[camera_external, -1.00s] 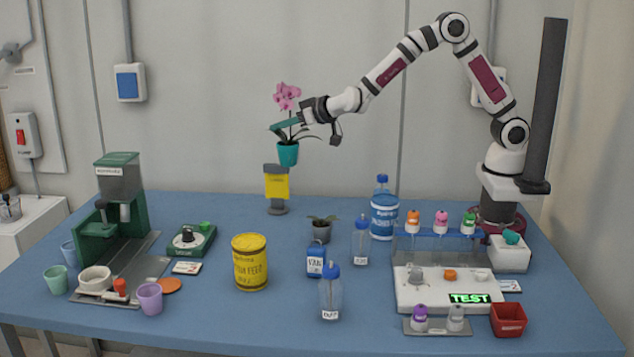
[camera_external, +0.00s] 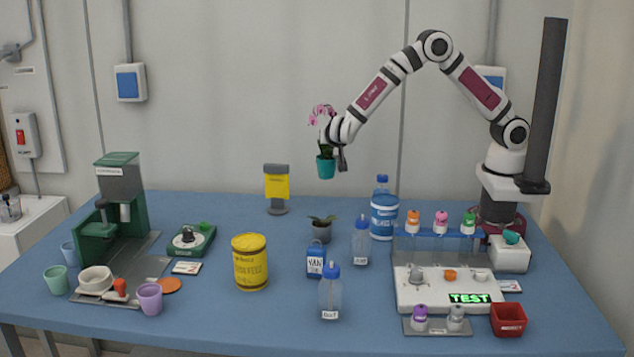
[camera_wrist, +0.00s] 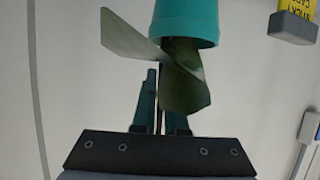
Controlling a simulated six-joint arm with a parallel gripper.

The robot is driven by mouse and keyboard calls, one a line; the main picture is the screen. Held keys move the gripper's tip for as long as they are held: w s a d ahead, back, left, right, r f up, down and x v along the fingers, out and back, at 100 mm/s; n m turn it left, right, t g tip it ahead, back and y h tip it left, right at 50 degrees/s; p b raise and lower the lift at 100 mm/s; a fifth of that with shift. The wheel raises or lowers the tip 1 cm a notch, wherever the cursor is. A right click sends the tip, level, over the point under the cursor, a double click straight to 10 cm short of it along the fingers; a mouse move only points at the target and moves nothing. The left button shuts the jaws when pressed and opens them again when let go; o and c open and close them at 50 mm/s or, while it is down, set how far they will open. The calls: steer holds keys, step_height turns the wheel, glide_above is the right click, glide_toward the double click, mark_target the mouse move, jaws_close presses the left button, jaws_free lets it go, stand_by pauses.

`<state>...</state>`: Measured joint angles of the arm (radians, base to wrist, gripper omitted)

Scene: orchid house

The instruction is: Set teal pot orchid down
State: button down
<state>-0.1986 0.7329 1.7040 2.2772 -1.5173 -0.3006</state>
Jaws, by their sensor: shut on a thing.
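The teal pot orchid has pink flowers (camera_external: 321,115) and a teal pot (camera_external: 326,167). It hangs upright in the air above the back middle of the table, clear of the table top. My gripper (camera_external: 335,145) is at the plant's stem, between flowers and pot, and is shut on it. In the wrist view the teal pot (camera_wrist: 185,22) is at the top, with broad green leaves (camera_wrist: 183,85) in front of the fingers (camera_wrist: 160,105). The leaves partly hide the fingertips and the stem.
A yellow-signed stand (camera_external: 277,187) is at the back. The blue table (camera_external: 225,215) is bare between that stand and the yellow tin (camera_external: 250,265).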

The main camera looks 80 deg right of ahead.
step_height(320, 180, down, 11)
steer(key=shift+f, duration=0.1)
stand_by(0.3)
steer(key=c, duration=1)
jaws_free()
steer(key=shift+o, duration=0.2)
